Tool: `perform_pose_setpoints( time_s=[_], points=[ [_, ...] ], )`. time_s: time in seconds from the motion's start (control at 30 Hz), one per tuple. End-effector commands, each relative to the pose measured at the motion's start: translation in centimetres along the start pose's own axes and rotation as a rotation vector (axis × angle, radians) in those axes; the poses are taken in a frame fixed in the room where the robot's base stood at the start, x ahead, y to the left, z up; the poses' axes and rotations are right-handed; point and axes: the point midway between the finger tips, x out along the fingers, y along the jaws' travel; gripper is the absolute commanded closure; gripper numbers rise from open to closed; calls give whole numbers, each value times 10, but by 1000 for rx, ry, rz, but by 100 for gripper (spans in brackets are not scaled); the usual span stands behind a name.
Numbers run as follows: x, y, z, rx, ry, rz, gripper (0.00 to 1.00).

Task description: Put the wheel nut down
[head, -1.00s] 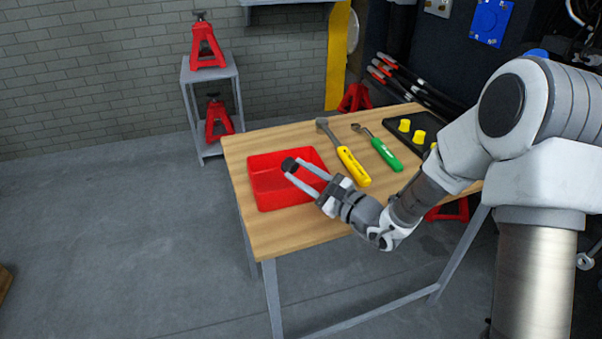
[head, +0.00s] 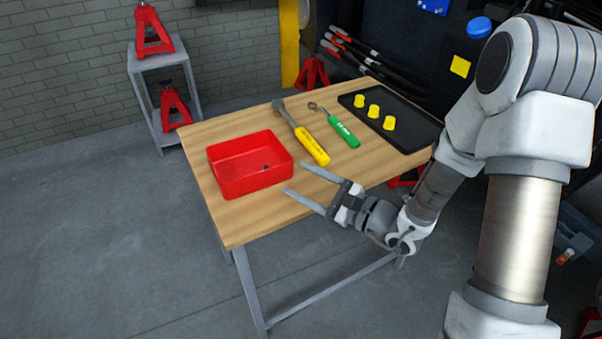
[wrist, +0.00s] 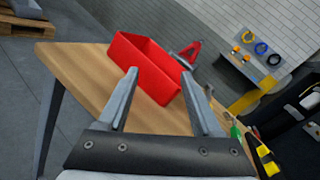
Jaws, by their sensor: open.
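The wheel nut (head: 265,168) is a small dark piece lying inside the red tray (head: 230,184), near its right side, in the head view. The tray stands on the wooden table and also shows in the wrist view (wrist: 150,72), where its wall hides the nut. My gripper (head: 295,179) is open and empty, in front and to the right of the tray, apart from it. Its two fingers also show in the wrist view (wrist: 162,82), spread with nothing between them.
On the wooden table (head: 240,222) lie a yellow-handled tool (head: 312,146), a green-handled tool (head: 344,132) and a black tray (head: 410,130) with three yellow pieces (head: 374,111). The table's front left is clear. Red jack stands (head: 153,32) sit on a grey rack behind.

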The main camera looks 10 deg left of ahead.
Motion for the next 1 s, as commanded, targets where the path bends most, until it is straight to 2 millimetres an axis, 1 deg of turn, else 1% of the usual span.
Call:
perform_pose_setpoints(
  time_s=[0.17, 0.27, 0.37, 0.47, 0.5, 0.53, 0.6, 0.73, 0.8, 0.9, 1.0],
  points=[
    [-3, 0, 1, -2, -2, 0, 34],
    [-2, 1, 8, -18, -13, 22, 34],
    [-2, 8, 29, -67, -43, 99, 34],
    [-7, 22, 60, -155, -78, 233, 34],
    [-11, 30, 72, -199, -89, 296, 34],
    [-15, 36, 80, -233, -94, 345, 34],
    [-26, 49, 97, -314, -97, 455, 34],
    [-53, 71, 117, -476, -75, 652, 34],
    [-70, 80, 123, -570, -46, 751, 34],
    [-96, 87, 127, -711, 12, 884, 34],
    [-124, 87, 128, -855, 92, 1002, 34]
  ],
)
